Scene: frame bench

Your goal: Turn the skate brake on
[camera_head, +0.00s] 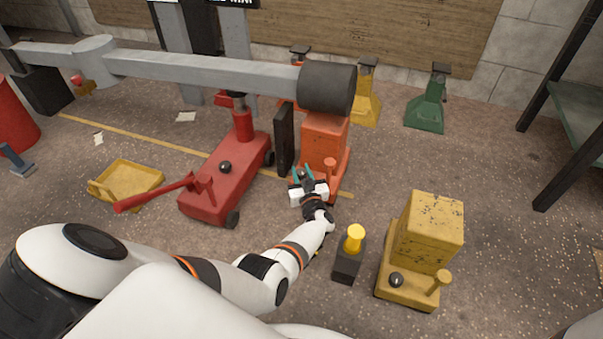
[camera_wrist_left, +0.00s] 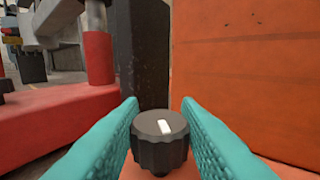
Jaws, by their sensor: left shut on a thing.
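The orange skate (camera_head: 325,142) is a tall block on a low base with a short post, below the end of the grey beam. My left gripper (camera_head: 303,178) is at its near left side and hides the knob there in the head view. In the left wrist view the black ribbed knob (camera_wrist_left: 160,142) stands on the orange base, its white mark pointing away and slightly left. The teal fingers of my left gripper (camera_wrist_left: 160,128) are shut on the knob, one on each side. My right gripper is not in view.
A red jack (camera_head: 225,185) with a long handle stands left of the skate. A dark upright plate (camera_head: 285,137) is between them. The grey beam (camera_head: 200,72) passes above. A yellow skate (camera_head: 425,240) and a dark box with a yellow top (camera_head: 348,258) stand at the near right.

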